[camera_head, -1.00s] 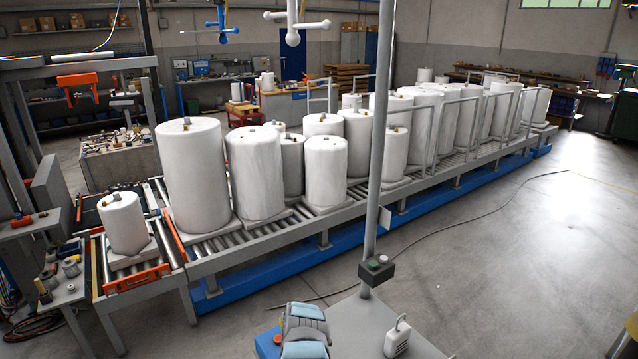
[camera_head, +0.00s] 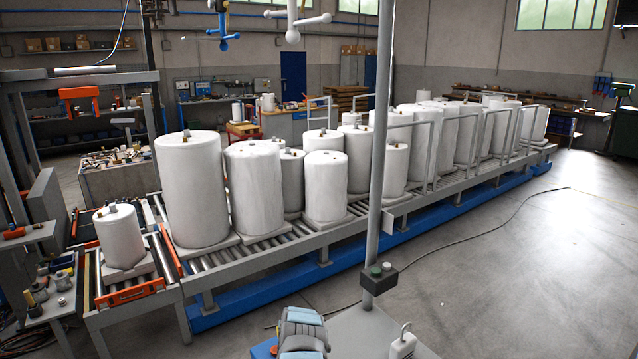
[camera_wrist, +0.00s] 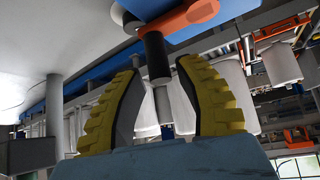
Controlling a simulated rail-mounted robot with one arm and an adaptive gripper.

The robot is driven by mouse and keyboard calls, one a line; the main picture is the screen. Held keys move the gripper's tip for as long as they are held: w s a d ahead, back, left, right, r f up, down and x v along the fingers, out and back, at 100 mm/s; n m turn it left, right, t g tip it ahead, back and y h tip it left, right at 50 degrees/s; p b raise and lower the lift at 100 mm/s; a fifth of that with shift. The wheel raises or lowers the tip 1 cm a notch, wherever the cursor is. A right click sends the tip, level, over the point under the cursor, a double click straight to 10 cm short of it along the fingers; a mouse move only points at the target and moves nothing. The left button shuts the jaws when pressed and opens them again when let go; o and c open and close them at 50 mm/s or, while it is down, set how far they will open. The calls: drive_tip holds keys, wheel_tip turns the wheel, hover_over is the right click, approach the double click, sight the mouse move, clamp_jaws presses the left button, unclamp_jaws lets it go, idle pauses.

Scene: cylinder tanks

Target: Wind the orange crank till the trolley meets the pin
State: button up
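In the wrist view the orange crank arm (camera_wrist: 188,17) crosses the top, with a dark round handle (camera_wrist: 157,58) hanging from it. My gripper (camera_wrist: 159,70) has two yellow ribbed fingers, spread apart. The handle's lower end shows in the gap between the fingertips, with a narrow space on either side. I cannot tell how deep it lies between them or whether either finger touches it. The crank, its handle and my fingertips are not visible in the head view. I cannot make out the trolley or the pin in either view.
White tanks (camera_head: 191,190) stand on a long roller conveyor (camera_head: 270,252) with a blue base. A small tank (camera_head: 120,236) stands on a roller section at left. A grey post (camera_head: 378,150) with a button box (camera_head: 379,279) rises in front. Open floor (camera_head: 520,260) lies at right.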

drive_tip(key=c, duration=0.5)
drive_tip(key=shift+w+a+f+b, duration=0.1)
drive_tip(key=shift+f+b, duration=0.1)
drive_tip(key=shift+b, duration=0.6)
drive_tip(key=b, duration=0.3)
drive_tip(key=shift+w+a, duration=0.25)
drive_tip(key=shift+w, duration=0.05)
drive_tip(key=b, duration=0.2)
drive_tip(key=shift+w+a+f+b, duration=0.1)
drive_tip(key=shift+w+a+b, duration=0.15)
drive_tip(key=shift+b, duration=0.15)
drive_tip(key=shift+w+a+b, duration=0.1)
drive_tip(key=shift+a+b, duration=0.05)
drive_tip(key=shift+b, duration=0.75)
drive_tip(key=shift+a+r, duration=0.1)
drive_tip(key=shift+r, duration=0.25)
drive_tip(key=shift+f+b, duration=0.15)
drive_tip(key=shift+b, duration=0.3)
drive_tip(key=shift+c, duration=0.2)
